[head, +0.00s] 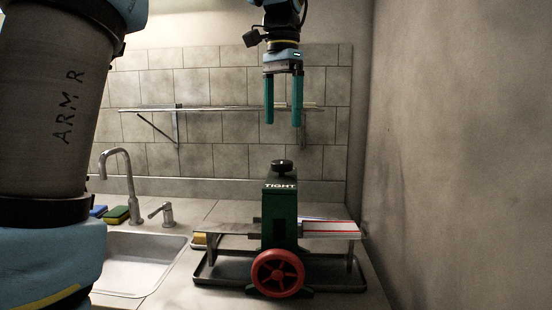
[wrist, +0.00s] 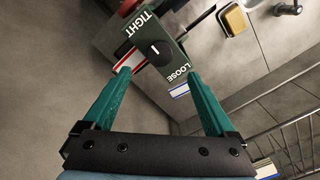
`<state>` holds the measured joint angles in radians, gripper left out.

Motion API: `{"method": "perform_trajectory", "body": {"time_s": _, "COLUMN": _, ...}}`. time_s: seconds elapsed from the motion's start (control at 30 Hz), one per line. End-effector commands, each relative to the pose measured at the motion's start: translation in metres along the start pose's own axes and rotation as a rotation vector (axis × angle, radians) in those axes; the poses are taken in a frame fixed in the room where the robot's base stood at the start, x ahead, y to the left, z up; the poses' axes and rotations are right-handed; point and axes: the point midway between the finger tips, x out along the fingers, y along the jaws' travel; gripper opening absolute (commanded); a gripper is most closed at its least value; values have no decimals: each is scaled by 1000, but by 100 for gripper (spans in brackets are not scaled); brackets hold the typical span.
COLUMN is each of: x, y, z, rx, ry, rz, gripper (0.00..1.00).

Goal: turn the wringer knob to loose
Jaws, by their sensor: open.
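The green wringer (head: 280,222) stands upright on the counter, with a red handwheel (head: 277,273) on its front. Its black knob (head: 282,167) is on top, and TIGHT is written on the front edge below it. In the wrist view the knob (wrist: 160,54) lies between TIGHT (wrist: 138,34) at upper left and LOOSE (wrist: 175,68) at lower right. A small white mark shows on the knob; its exact direction is hard to tell. My gripper (head: 284,124) is open and empty, well above the knob and apart from it. In the wrist view its teal fingertips (wrist: 158,72) are spread wide.
The wringer stands at a dark tray (head: 225,280) beside a metal sink (head: 140,265) with a faucet (head: 118,165). A white strip with a red stripe (head: 332,230) lies at its right. A wall shelf (head: 210,108) is behind and a bare wall (head: 450,170) stands at right.

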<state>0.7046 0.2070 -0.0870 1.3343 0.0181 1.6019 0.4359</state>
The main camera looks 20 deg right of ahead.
Motion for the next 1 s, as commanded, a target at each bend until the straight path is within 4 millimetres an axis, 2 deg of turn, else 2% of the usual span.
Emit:
{"method": "perform_trajectory", "body": {"time_s": 0.3, "x": 59, "y": 0, "z": 1, "rx": -3, "ry": -3, "rz": 2, "gripper": 91}}
{"method": "perform_trajectory", "body": {"time_s": 0.5, "x": 85, "y": 0, "z": 1, "rx": -4, "ry": -1, "rz": 1, "gripper": 91}}
{"method": "perform_trajectory", "body": {"time_s": 0.67, "x": 94, "y": -1, "z": 1, "rx": -4, "ry": 0, "rz": 0, "gripper": 91}}
{"method": "perform_trajectory", "body": {"time_s": 0.93, "x": 95, "y": -1, "z": 1, "rx": -4, "ry": 1, "rz": 0, "gripper": 91}}
{"method": "perform_trajectory", "body": {"time_s": 1.0, "x": 95, "y": -1, "z": 1, "rx": -4, "ry": 1, "rz": 0, "gripper": 83}}
